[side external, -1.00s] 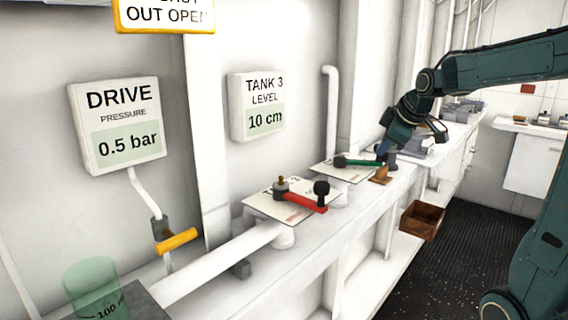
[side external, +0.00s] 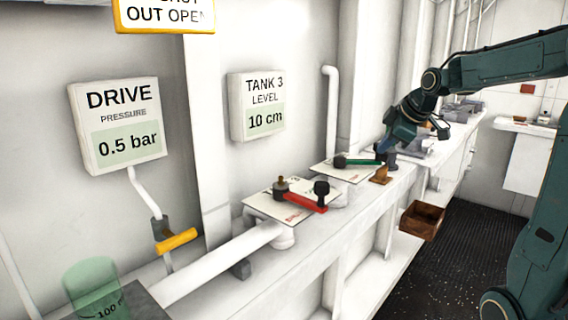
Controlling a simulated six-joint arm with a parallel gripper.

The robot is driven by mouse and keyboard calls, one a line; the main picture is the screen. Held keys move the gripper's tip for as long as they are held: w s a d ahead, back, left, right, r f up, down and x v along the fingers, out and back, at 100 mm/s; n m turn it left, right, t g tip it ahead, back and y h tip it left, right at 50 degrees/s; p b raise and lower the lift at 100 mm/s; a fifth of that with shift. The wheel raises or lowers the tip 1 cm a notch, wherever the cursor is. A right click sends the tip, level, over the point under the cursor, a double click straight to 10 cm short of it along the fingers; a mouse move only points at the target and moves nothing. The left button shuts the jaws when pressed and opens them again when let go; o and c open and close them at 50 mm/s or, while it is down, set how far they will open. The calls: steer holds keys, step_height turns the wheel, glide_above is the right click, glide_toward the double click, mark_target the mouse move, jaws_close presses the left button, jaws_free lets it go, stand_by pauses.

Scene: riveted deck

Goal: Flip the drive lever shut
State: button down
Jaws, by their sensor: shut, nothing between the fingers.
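The yellow drive lever (side external: 177,240) sits on a grey valve body (side external: 160,228) in the pipe below the DRIVE pressure panel (side external: 117,125), which reads 0.5 bar. The lever sticks out to the right across the pipe, tilted slightly upward. My gripper (side external: 382,156) is far to its right, by the end of the green lever (side external: 358,162). My gripper is shut and appears empty. Its fingertips are small and dark here, and I cannot tell whether they touch the green lever.
A red lever (side external: 296,199) with a black knob lies on a plate between my gripper and the yellow lever. A TANK 3 level panel (side external: 257,105) reads 10 cm. A brown open box (side external: 422,220) is at right. A translucent green cup (side external: 95,288) is at lower left.

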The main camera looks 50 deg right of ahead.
steer(key=shift+n+y, duration=0.4)
steer(key=shift+n, duration=0.3)
steer(key=w+d, duration=0.2)
steer(key=d, duration=0.1)
steer(key=w+d, duration=0.2)
steer(key=shift+d, duration=0.25)
steer(key=shift+w+d, duration=0.4)
steer(key=shift+w, duration=0.35)
steer(key=shift+w+d, duration=0.4)
steer(key=shift+w, duration=0.45)
steer(key=shift+r, duration=0.15)
steer(key=v, duration=1.3)
steer(key=shift+s, duration=0.55)
steer(key=shift+r, duration=0.1)
steer(key=shift+a, duration=0.1)
